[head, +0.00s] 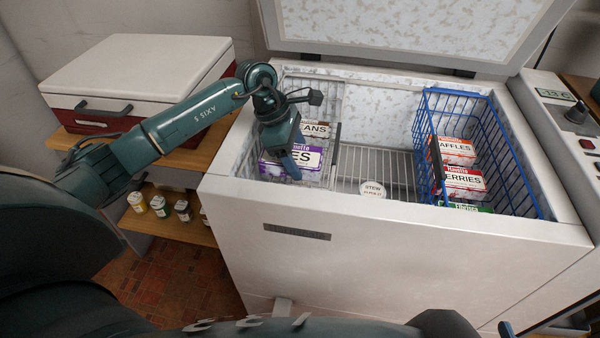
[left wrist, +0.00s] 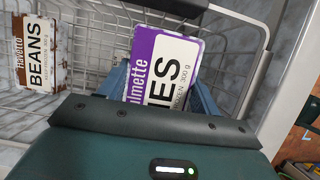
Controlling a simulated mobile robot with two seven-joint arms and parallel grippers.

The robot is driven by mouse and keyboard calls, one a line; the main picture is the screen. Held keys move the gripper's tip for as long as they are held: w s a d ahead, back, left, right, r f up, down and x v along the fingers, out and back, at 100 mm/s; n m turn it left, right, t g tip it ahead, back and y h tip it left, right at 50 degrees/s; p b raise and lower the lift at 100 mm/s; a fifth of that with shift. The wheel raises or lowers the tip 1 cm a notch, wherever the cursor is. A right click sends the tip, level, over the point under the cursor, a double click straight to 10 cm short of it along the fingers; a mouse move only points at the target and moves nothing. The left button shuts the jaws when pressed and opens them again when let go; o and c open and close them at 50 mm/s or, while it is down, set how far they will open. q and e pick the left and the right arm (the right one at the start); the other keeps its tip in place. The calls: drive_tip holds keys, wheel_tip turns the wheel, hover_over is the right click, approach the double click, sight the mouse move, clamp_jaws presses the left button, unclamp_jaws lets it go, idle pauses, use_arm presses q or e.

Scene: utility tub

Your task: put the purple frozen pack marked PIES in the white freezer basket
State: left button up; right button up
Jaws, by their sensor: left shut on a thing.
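The purple and white pack (head: 275,168) is in my left gripper (head: 290,162), at the near end of the white wire basket (head: 323,88) on the freezer's left side. In the left wrist view the purple pack (left wrist: 165,68) sits between the blue fingers, lettering partly hidden by the gripper; "IES" is readable. The basket's pale rim (left wrist: 262,62) runs to the right of the pack. I cannot tell whether the pack touches the basket floor. A brown and white BEANS pack (head: 315,129) lies behind it; it also shows in the left wrist view (left wrist: 40,55).
A blue wire basket (head: 520,165) on the freezer's right holds several packs, including WAFFLES (head: 457,150) and BERRIES (head: 463,182). A round STEW tub (head: 372,189) stands between the baskets. The freezer's front rim (head: 400,213) and open lid (head: 410,30) bound the space.

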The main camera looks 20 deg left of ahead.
use_arm(q)
wheel_tip(320, 180, down, 9)
drive_tip(key=shift+r+b, duration=0.15)
drive_tip(key=shift+b, duration=0.25)
drive_tip(key=o, duration=1.2)
drive_tip(key=shift+r, duration=0.25)
drive_tip(key=p+v, duration=0.1)
drive_tip(key=v, duration=1)
drive_tip(key=shift+a+r, duration=0.15)
drive_tip(key=shift+r, duration=0.05)
